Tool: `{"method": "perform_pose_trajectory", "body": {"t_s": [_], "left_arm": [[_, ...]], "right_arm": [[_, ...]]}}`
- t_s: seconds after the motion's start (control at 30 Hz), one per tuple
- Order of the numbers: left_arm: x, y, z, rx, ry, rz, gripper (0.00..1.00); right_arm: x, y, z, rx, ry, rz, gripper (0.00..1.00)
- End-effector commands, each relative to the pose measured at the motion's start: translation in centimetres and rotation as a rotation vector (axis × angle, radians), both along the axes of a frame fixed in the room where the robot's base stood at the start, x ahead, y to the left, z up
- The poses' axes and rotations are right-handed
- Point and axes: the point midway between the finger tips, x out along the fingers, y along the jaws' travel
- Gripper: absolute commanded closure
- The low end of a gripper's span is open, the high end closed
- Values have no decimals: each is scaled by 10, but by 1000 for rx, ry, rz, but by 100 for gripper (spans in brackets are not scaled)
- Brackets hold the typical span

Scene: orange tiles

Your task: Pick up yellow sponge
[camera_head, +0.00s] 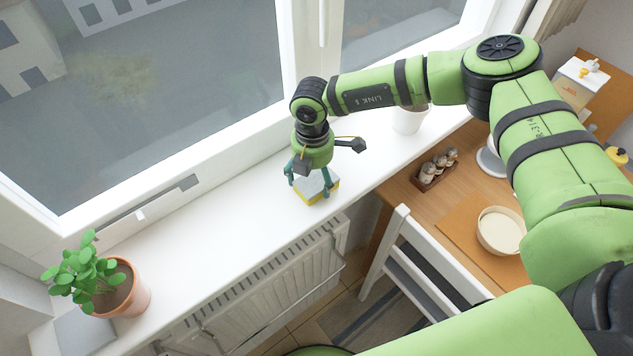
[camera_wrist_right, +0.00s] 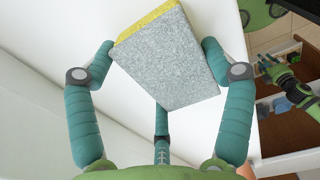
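The yellow sponge (camera_head: 331,192) has a grey scouring face turned up and lies on the white windowsill. In the right wrist view the sponge (camera_wrist_right: 170,60) sits between the teal fingers, its grey face toward the camera and a yellow strip along its far edge. My right gripper (camera_head: 313,188) is low over the sill, with its fingers spread around the sponge. One fingertip is close to each side of it, and the third finger's tip is partly hidden by it. I cannot tell whether they touch. My left gripper (camera_wrist_right: 285,78) shows at the right of the wrist view, open and empty.
A potted plant (camera_head: 122,288) stands at the sill's left end, and a white pot (camera_head: 408,120) stands right of the gripper. A radiator (camera_head: 275,275) is below the sill. A wooden table (camera_head: 455,190) with a bowl (camera_head: 500,231) and a white chair (camera_head: 425,260) are to the right.

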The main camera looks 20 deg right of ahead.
Motion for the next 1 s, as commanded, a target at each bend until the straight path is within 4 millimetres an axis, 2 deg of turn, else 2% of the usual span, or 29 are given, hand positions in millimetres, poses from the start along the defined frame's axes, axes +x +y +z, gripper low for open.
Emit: {"method": "perform_pose_trajectory", "body": {"t_s": [0.37,0.47,0.6,1.0], "left_arm": [[0,0,-5,0,0,0,60],[0,0,-12,0,1,0,60],[-1,0,-30,0,1,0,60],[-2,1,-66,2,4,0,60]], "right_arm": [[0,0,4,0,0,0,36],[0,0,13,1,-1,0,36],[1,0,37,3,-5,0,36],[-60,-65,89,2,-2,-2,36]]}}
